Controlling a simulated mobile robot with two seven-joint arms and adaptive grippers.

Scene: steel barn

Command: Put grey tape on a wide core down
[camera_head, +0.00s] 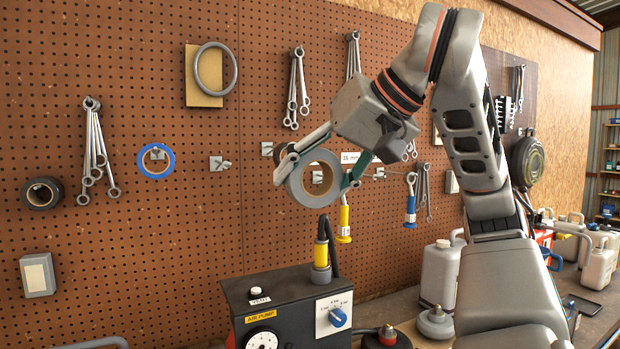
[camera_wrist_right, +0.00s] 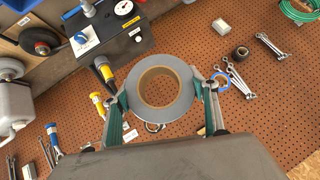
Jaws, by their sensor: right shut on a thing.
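The grey tape (camera_head: 299,192) is a wide roll with a brown core, which shows well in the right wrist view (camera_wrist_right: 133,88). My right gripper (camera_head: 318,178) is shut on it, its two fingers on opposite sides of the roll's outer rim. The roll is held up in front of the pegboard (camera_head: 190,240), its hole facing the head camera. A metal hook shows through the hole; I cannot tell whether the roll touches it. My left gripper is out of view.
Empty hooks (camera_head: 219,163) sit left of the roll. A blue tape ring (camera_head: 141,160), black tape roll (camera_head: 40,204) and wrenches (camera_head: 97,150) hang farther left. Below stands the air pump box (camera_head: 285,290); yellow-handled (camera_head: 344,222) and blue-handled (camera_head: 410,205) tools hang right. Jugs (camera_head: 440,272) crowd the bench.

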